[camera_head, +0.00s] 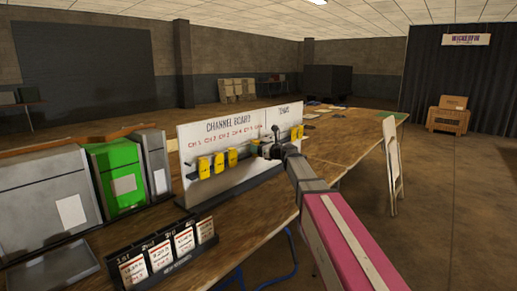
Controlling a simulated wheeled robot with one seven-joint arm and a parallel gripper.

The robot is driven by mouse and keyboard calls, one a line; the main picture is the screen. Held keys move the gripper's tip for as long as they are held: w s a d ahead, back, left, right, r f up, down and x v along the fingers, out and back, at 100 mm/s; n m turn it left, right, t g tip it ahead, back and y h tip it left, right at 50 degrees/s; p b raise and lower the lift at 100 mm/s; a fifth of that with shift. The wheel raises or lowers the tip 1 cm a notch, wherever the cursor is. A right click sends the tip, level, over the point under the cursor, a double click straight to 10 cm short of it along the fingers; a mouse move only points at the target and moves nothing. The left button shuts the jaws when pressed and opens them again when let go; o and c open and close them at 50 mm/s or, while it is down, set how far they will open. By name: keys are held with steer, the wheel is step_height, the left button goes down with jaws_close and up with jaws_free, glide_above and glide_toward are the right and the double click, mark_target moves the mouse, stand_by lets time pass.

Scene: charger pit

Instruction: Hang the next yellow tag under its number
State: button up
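The white channel board (236,186) stands upright on the wooden table, with a row of red channel labels (225,135) under its heading. Three yellow tags (204,167), (219,162) and (232,157) hang in a row below the leftmost labels. More yellow (255,147) shows just left of my gripper, partly hidden. Further yellow tags (297,132) are at the board's right section. My gripper (266,150) is small and dark at the board's front, right of the three tags. Its fingers are too small to tell whether they hold anything.
A black rack (188,264) with white cards stands at the front. Grey cases (45,205) and a green case (121,178) stand left of the board. The long table (340,135) runs to the back, with a white folding chair (391,160) at its right.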

steer(key=shift+o, duration=0.9)
